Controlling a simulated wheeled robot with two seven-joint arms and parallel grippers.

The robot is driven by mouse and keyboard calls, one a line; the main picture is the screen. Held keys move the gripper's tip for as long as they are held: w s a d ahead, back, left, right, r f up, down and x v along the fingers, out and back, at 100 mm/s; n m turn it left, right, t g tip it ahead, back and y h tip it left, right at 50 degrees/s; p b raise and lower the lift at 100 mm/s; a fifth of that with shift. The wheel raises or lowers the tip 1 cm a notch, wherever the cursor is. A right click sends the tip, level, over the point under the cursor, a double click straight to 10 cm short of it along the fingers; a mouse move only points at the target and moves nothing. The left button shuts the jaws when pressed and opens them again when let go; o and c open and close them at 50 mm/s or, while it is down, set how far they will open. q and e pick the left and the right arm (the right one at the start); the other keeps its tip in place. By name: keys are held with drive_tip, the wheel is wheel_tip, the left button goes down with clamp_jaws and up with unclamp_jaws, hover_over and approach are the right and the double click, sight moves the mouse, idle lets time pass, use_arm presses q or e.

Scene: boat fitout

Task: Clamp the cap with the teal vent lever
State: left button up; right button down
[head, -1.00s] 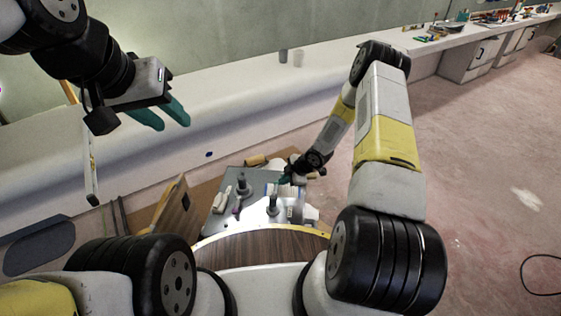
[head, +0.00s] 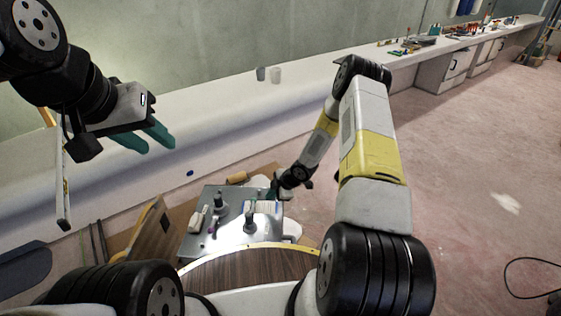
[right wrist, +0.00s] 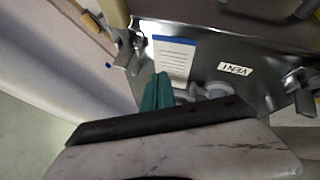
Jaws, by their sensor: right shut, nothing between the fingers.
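A metal plate (head: 192,244) lies low in front of me, with two dark upright fittings, one at the left (head: 220,203) and one at the middle (head: 249,214). The right wrist view shows the plate (right wrist: 205,52) with a label reading VENT (right wrist: 235,69) and grey fittings at its left (right wrist: 130,54) and right (right wrist: 302,90). I cannot pick out the cap or a teal lever. My right gripper (head: 272,193) is over the plate's far right edge; its teal fingers (right wrist: 157,92) are shut and empty. My left gripper (head: 160,143) is raised at upper left, fingers apart, empty.
A blue-headed card (right wrist: 174,54) lies on the plate. A brown wooden surface (head: 245,268) with a yellow edge is nearest me. A wooden panel (head: 150,235) stands left of the plate. A long white ledge (head: 225,110) runs behind. Open floor (head: 460,200) is at right.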

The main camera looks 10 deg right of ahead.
drive_tip(key=shift+w+d+r, duration=0.2)
drive_tip(key=shift+d+r, duration=0.05)
drive_tip(key=shift+r, duration=0.3)
drive_tip(key=shift+w+d+r, duration=0.2)
drive_tip(key=shift+d+r, duration=0.05)
drive_tip(key=shift+r, duration=0.25)
drive_tip(key=w+d+r, duration=0.1)
drive_tip(key=d+r, duration=0.2)
drive_tip(key=r, duration=0.3)
drive_tip(key=shift+w+d, duration=0.35)
